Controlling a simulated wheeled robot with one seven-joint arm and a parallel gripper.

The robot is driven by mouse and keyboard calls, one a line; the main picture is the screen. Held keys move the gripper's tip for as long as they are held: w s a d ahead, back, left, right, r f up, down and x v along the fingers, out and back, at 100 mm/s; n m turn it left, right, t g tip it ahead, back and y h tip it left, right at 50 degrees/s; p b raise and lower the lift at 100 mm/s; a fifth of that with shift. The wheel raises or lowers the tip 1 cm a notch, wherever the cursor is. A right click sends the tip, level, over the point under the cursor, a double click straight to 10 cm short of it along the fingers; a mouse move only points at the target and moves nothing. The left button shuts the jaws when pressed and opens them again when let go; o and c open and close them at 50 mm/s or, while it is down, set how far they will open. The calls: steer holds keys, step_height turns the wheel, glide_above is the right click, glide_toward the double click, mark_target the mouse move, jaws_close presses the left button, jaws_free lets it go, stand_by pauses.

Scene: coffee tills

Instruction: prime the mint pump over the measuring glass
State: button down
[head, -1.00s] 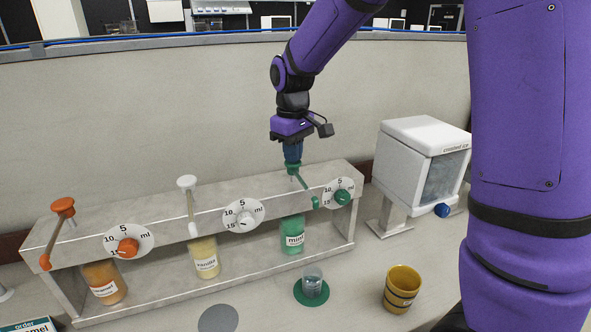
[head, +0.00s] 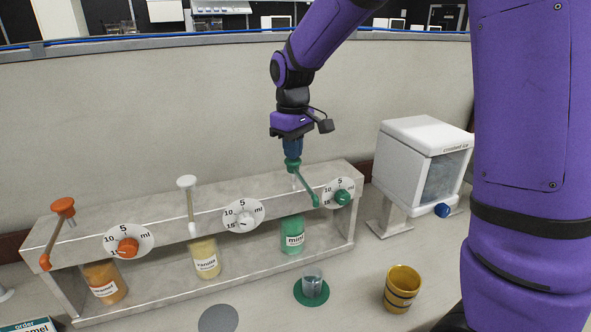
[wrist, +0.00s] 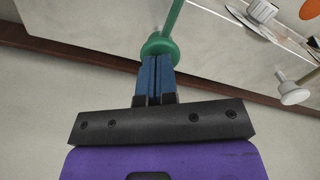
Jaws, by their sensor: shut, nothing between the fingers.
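The mint pump has a green head (head: 293,163) and a green spout (head: 306,187) slanting down to the front right, above the mint bottle (head: 292,236). My gripper (head: 292,155) points down with its blue fingers shut and empty. Its tips are at the top of the pump head, apparently touching it. In the wrist view the shut fingers (wrist: 157,65) meet the green head (wrist: 159,46). The measuring glass (head: 312,281) stands upright on a round green mat (head: 299,297) in front of the mint bottle. Its fill level is too small to tell.
The rack (head: 165,225) also holds caramel (head: 105,284) and vanilla (head: 205,258) bottles with their pumps and dials. The mint dial (head: 340,190) has a green knob. A crushed ice machine (head: 412,165) and a yellow-brown cup (head: 402,287) stand to the right.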

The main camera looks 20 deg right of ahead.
steer(key=shift+r, duration=1.9)
steer(key=shift+f, duration=0.1)
steer(key=shift+f, duration=2.7)
steer(key=shift+r, duration=2.8)
